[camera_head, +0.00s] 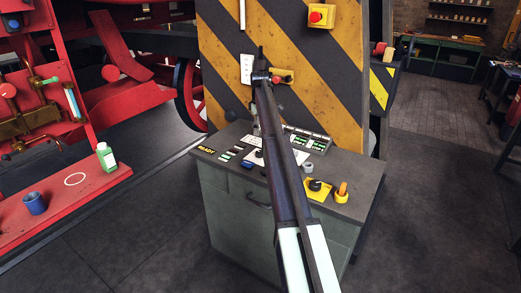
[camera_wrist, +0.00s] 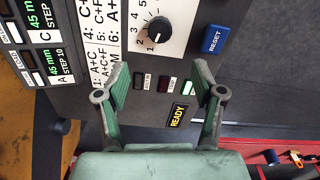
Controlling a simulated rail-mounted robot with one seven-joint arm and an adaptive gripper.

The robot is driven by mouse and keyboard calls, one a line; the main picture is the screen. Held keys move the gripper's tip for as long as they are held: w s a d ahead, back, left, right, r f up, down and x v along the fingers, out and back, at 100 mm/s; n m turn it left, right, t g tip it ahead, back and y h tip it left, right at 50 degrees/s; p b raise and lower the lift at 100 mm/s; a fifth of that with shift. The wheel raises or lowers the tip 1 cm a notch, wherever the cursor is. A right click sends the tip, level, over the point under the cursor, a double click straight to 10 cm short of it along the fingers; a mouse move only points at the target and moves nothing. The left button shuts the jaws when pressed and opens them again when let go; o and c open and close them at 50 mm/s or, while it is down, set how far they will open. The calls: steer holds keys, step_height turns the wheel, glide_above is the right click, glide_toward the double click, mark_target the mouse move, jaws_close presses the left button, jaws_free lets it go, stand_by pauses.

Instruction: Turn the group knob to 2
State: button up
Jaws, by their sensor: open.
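The group knob (camera_wrist: 158,28) is a black round dial on a white numbered plate (camera_wrist: 178,12), at the top of the wrist view. Its white mark points to the lower left, seemingly near the 1; the exact setting is hard to read. My gripper (camera_wrist: 162,83) is open and empty, its two green-padded fingers apart below the knob in the picture, not touching it. In the head view my gripper (camera_head: 255,128) hangs above the back of the grey console (camera_head: 225,185). There my arm hides much of the white plate, and the knob is not clear.
A blue RESET button (camera_wrist: 215,40) sits right of the knob. Indicator lamps and a READY label (camera_wrist: 178,115) lie between my fingers. On the console's right are a yellow-plated black switch (camera_head: 318,186) and an orange-handled switch (camera_head: 342,190). A striped panel (camera_head: 330,90) rises behind.

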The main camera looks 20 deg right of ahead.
mark_target(260, 152)
step_height(260, 152, down, 12)
steer(key=p, duration=0.3)
steer(key=shift+f, duration=0.15)
steer(key=c, duration=1.1)
